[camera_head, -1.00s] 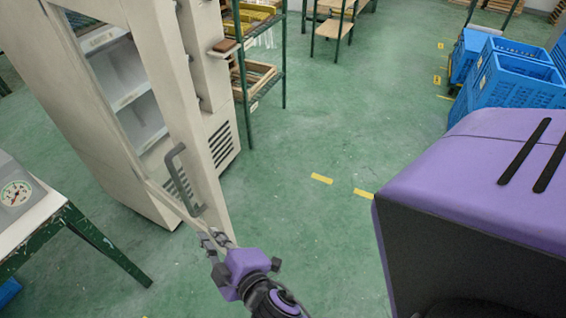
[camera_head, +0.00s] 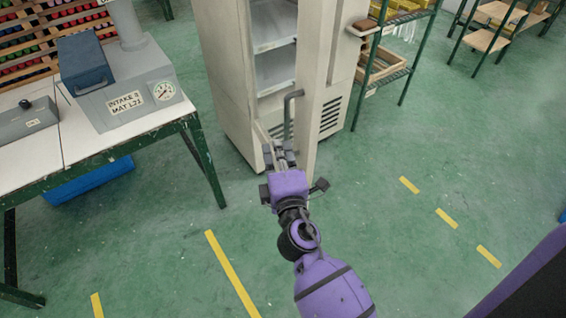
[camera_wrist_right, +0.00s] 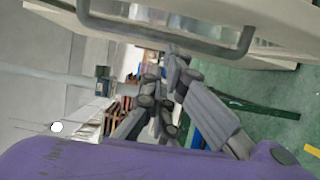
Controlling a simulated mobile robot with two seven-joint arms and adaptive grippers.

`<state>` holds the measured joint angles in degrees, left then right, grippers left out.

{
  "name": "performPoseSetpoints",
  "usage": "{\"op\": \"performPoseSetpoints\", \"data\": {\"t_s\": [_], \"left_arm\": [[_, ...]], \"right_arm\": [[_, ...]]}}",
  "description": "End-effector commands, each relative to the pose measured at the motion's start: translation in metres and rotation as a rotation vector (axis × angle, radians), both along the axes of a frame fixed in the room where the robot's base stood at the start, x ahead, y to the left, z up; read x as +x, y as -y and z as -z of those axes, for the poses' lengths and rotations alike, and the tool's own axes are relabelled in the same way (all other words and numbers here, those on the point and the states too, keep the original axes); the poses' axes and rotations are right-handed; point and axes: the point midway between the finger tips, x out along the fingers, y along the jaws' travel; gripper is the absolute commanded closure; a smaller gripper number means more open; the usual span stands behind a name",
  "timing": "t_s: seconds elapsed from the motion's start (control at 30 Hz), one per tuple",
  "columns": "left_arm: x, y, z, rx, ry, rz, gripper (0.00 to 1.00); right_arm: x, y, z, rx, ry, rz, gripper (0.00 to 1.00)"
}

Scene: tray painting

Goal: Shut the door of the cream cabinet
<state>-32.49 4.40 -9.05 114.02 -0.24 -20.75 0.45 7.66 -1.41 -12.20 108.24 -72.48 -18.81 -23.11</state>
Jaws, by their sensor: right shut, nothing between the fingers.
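The cream cabinet (camera_head: 228,85) stands upright at the top middle of the head view. Its door (camera_head: 328,60) is open, and pale shelves show inside. The door's grey bar handle (camera_head: 288,115) faces the opening side. My right gripper (camera_head: 279,150) is shut and empty at the lower part of the door, close to the handle's lower end; I cannot tell whether it touches. In the right wrist view the handle (camera_wrist_right: 165,38) crosses the top, on the door's pale face, with the gripper's fingers (camera_wrist_right: 172,75) below it. My left gripper is not in view.
A white-topped table (camera_head: 40,150) with a grey gauge box (camera_head: 130,95) stands at the left. A green-framed shelf rack (camera_head: 408,65) stands right of the cabinet. The green floor (camera_head: 370,210) in front is mostly clear, with yellow marks.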

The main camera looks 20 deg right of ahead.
Motion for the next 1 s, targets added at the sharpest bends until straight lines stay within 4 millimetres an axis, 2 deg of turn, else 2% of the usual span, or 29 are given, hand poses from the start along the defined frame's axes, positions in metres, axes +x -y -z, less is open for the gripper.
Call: {"op": "performPoseSetpoints", "data": {"t_s": [0.03, 0.1, 0.2, 0.33, 0.83, 1.0], "left_arm": [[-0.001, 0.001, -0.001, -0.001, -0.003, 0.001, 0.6], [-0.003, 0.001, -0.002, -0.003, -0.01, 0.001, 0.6], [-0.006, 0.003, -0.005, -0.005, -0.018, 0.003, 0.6], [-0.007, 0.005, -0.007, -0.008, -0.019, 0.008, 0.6], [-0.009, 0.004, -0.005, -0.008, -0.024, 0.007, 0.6], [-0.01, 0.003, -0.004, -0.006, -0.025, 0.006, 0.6]], "right_arm": [[0.012, 0.0, -0.004, -0.001, 0.005, -0.001, 1.0], [0.021, 0.007, -0.003, -0.004, 0.002, 0.002, 1.0], [0.021, 0.023, -0.003, -0.003, 0.003, 0.001, 1.0], [0.023, 0.035, -0.001, -0.002, 0.001, 0.0, 1.0], [0.023, 0.042, 0.002, 0.001, -0.003, 0.0, 1.0], [0.021, 0.054, 0.002, -0.003, -0.002, -0.007, 1.0]]}}
